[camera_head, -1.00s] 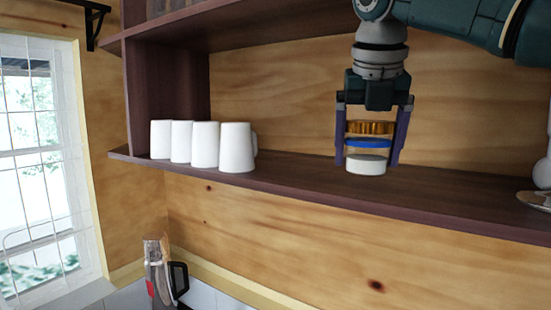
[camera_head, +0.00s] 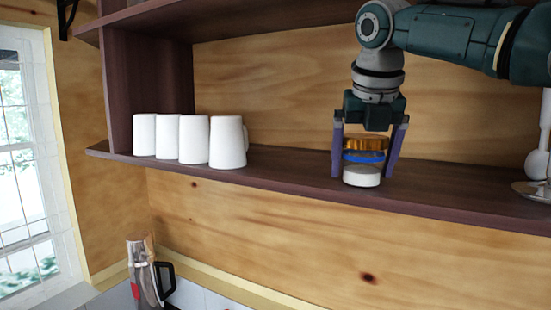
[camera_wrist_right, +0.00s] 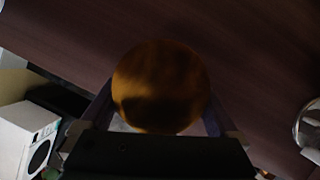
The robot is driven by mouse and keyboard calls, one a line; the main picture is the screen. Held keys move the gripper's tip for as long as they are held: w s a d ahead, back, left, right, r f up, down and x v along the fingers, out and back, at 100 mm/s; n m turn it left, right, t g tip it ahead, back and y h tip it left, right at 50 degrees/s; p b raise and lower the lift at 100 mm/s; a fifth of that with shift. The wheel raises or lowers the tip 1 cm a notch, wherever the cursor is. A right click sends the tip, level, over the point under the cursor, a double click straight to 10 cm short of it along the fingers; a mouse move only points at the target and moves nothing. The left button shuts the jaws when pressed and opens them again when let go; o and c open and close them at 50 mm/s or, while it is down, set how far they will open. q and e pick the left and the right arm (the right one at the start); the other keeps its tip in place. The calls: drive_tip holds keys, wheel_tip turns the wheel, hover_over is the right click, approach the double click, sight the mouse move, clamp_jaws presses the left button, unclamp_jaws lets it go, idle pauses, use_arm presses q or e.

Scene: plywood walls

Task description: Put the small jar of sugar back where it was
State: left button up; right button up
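The small sugar jar (camera_head: 362,176) has a white lower part, a blue band and a golden-brown lid. It is upright at the shelf (camera_head: 290,170), to the right of the white mugs. I cannot tell whether its base touches the board. My right gripper (camera_head: 365,160) comes down from above with a finger on each side of the jar, shut on it. In the right wrist view the round lid (camera_wrist_right: 160,85) fills the middle, between the fingers, and hides the jar's body. My left gripper is not in view.
Several white mugs (camera_head: 227,142) stand in a row on the left part of the shelf. A metal item (camera_head: 538,190) is at the far right. The shelf is clear between mugs and jar. An upper shelf (camera_head: 250,20) runs above. A kettle-like item (camera_head: 147,275) stands below.

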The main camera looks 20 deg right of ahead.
drive_tip(key=shift+r, duration=0.3)
drive_tip(key=v, duration=1.2)
drive_tip(key=s+a+f+m+y, duration=0.1)
drive_tip(key=s+a+f+m, duration=0.2)
drive_tip(key=a+f, duration=0.35)
drive_tip(key=s+a+f+m+y, duration=0.1)
drive_tip(key=s+a+f+m, duration=0.25)
drive_tip(key=f, duration=0.65)
drive_tip(key=s+a+f+m, duration=0.3)
drive_tip(key=a+f+m, duration=0.1)
drive_tip(key=f, duration=0.4)
drive_tip(key=s+f+m, duration=0.2)
drive_tip(key=s+m, duration=0.4)
drive_tip(key=s+d+f+m, duration=0.1)
drive_tip(key=s+f+m, duration=0.1)
drive_tip(key=s+m, duration=0.4)
drive_tip(key=s+d+f+m, duration=0.1)
drive_tip(key=s+f+m, duration=0.1)
drive_tip(key=s+m, duration=0.4)
drive_tip(key=shift+s+d, duration=0.15)
drive_tip(key=shift+s, duration=0.65)
